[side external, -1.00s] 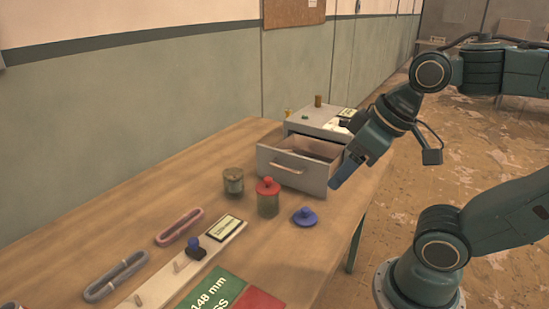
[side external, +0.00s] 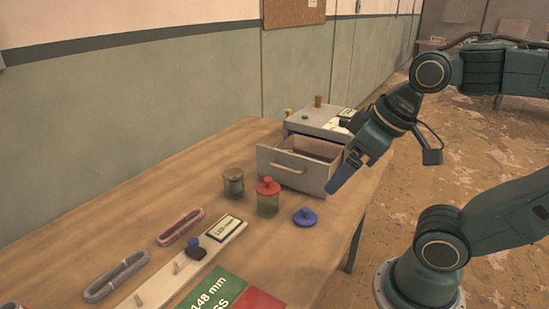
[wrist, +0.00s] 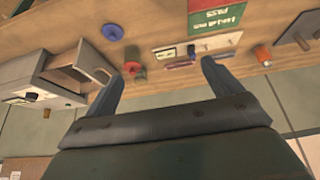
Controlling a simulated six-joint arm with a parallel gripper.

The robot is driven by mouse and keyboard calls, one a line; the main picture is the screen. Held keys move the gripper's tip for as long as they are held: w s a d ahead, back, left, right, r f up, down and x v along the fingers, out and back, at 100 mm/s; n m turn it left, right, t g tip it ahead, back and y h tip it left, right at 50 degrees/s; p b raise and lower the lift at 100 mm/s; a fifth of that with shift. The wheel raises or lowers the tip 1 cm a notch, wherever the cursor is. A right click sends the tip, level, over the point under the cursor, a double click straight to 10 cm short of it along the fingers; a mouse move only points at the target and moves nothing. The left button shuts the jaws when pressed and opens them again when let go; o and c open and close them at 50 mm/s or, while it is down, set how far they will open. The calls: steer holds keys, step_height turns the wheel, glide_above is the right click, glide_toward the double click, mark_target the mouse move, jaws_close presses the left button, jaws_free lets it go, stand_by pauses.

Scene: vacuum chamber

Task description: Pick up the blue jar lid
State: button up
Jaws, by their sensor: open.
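The blue jar lid (side external: 305,217) lies flat on the wooden table with its knob up, right of a jar with a red lid (side external: 268,196). In the wrist view the blue lid (wrist: 113,32) is near the top, beyond the left finger. My gripper (side external: 335,186) is above and behind the lid, close to the open drawer's right front corner in the side view, and apart from the lid. In the wrist view my gripper's (wrist: 160,75) fingers are spread wide with nothing held between them.
A small cabinet with an open drawer (side external: 290,168) stands behind the lid. A lidless jar (side external: 233,182) is left of the red-lidded one. A rail with a blue knob (side external: 196,248), loops and a green-red board (side external: 225,292) lie nearer. Table around the lid's front is clear.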

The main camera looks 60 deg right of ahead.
steer(key=m+g+y, duration=0.1)
steer(key=m+g, duration=0.4)
steer(key=m, duration=1.5)
glide_above(306, 209)
steer(key=d, duration=0.2)
step_height(306, 209, down, 15)
steer(key=shift+s+a, duration=0.1)
steer(key=shift+a+f, duration=0.2)
steer(key=shift+f, duration=1.2)
steer(key=shift+a+f, duration=0.15)
steer(key=shift+f, duration=1.3)
steer(key=shift+a+f, duration=0.2)
steer(key=shift+f, duration=1.2)
steer(key=shift+f, duration=0.1)
steer(key=shift+a+f, duration=0.15)
steer(key=shift+f, duration=1.1)
steer(key=shift+a+f, duration=0.15)
steer(key=shift+f, duration=1.1)
